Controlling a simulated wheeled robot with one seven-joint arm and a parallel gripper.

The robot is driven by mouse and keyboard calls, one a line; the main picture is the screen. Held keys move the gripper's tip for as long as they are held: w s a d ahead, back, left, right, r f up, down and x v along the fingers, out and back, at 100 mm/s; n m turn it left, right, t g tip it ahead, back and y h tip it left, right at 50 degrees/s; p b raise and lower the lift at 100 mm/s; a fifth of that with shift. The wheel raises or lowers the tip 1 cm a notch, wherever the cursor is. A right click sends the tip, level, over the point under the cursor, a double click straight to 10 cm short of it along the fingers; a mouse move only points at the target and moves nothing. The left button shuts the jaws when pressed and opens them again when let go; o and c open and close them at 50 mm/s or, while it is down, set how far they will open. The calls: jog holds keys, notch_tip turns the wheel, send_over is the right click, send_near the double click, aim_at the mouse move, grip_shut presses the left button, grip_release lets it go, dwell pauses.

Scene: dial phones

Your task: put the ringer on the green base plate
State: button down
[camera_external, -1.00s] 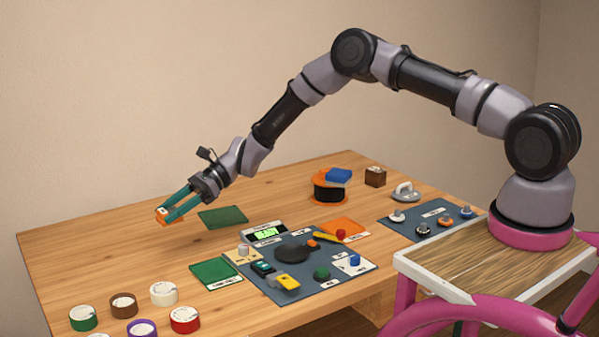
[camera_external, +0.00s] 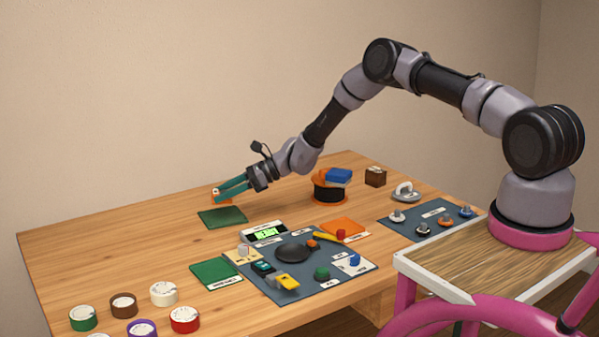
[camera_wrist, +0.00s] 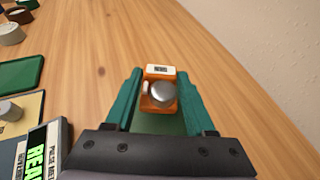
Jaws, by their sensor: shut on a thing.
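The ringer (camera_external: 214,196) is an orange block with a silver bell dome. It shows clearly in the wrist view (camera_wrist: 160,94), with a small white label at its far end. My gripper (camera_external: 218,192) has teal fingers shut on the ringer's sides (camera_wrist: 161,80) and holds it raised. The dark green base plate (camera_external: 222,218) lies flat and bare on the table, just below the ringer in the external view. In the wrist view, part of a green plate (camera_wrist: 170,124) shows beneath the ringer, partly hidden by it and my gripper.
A second green plate (camera_external: 215,274), with a label, lies nearer the front, beside the dark blue board (camera_external: 300,292) of parts and a display (camera_external: 265,233). Several coloured round pots (camera_external: 185,319) stand at front left. An orange-black spool (camera_external: 329,191) with a blue block stands behind right.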

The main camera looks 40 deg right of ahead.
aim_at(224, 215)
jog(key=shift+f, duration=2)
jog(key=shift+f, duration=0.1)
jog(key=shift+c, duration=1.2)
grip_release()
